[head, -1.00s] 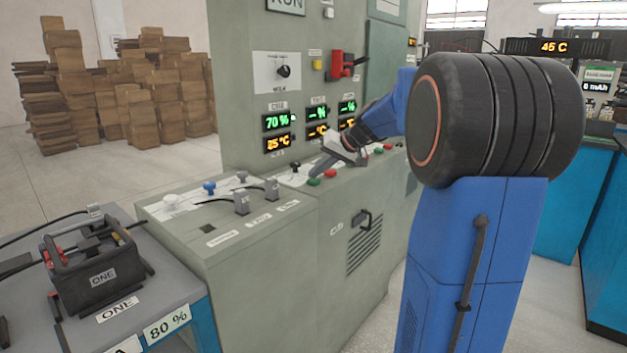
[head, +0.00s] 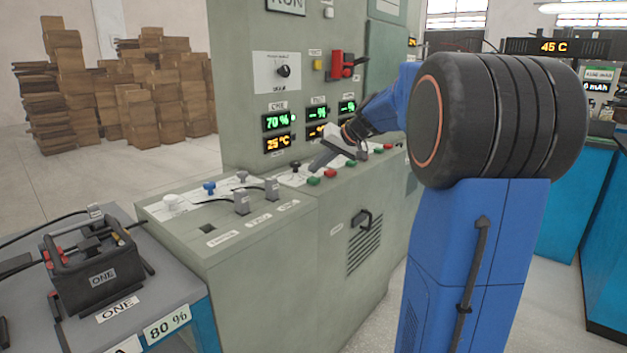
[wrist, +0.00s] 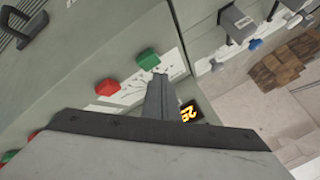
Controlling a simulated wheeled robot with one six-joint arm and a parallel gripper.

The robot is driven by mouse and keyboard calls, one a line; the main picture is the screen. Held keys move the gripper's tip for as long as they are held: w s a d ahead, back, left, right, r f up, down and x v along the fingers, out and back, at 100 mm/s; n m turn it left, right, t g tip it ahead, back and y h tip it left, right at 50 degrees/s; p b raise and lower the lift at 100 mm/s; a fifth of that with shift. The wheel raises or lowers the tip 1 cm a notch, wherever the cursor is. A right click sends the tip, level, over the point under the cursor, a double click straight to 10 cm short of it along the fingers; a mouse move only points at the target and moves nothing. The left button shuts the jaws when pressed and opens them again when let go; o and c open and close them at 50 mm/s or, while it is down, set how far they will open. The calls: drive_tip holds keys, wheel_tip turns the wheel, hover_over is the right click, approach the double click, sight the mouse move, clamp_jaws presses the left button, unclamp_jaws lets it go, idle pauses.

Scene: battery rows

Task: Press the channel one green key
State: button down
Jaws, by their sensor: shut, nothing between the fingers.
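The channel one green key (head: 314,181) is on the sloping console, left of a red key (head: 330,173) and below the "70 %" display. It also shows in the wrist view (wrist: 148,58), raised on a white plate with the red key (wrist: 108,87) beside it. My gripper (head: 314,168) is shut and empty, its fingertips just above and behind the green key. In the wrist view my gripper's fingertips (wrist: 158,76) end close to the key's edge. I cannot tell whether they touch it.
A black-knobbed lever (head: 295,167) stands just left of the key. More red and green keys (head: 351,163) lie to the right along the console (head: 250,250). The upright panel with displays (head: 277,122) rises close behind. Grey plugs (head: 242,202) stand at the left.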

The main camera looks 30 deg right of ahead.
sight(317, 179)
drive_tip(key=shift+r, duration=2.45)
drive_tip(key=shift+n+g, duration=0.4)
drive_tip(key=shift+g, duration=0.2)
drive_tip(key=s+a+f, duration=0.1)
drive_tip(key=s+a, duration=0.1)
drive_tip(key=s+a+f, duration=0.1)
drive_tip(key=s+a, duration=0.4)
drive_tip(key=a, duration=0.1)
drive_tip(key=shift+s+a+f, duration=0.2)
drive_tip(key=shift+s+f, duration=0.1)
drive_tip(key=shift+f, duration=0.1)
drive_tip(key=s+a+f+n+h, duration=0.1)
drive_tip(key=s+a+f, duration=0.2)
drive_tip(key=s+f, duration=0.3)
drive_tip(key=s+a+f+n+g+h, duration=0.1)
drive_tip(key=s+a+f, duration=0.3)
drive_tip(key=s, duration=1)
drive_tip(key=s+a+f+n+g+h, duration=0.1)
drive_tip(key=s+a+f+h, duration=0.1)
drive_tip(key=s+f, duration=0.7)
drive_tip(key=shift+s+a, duration=0.85)
drive_tip(key=shift+s, duration=0.15)
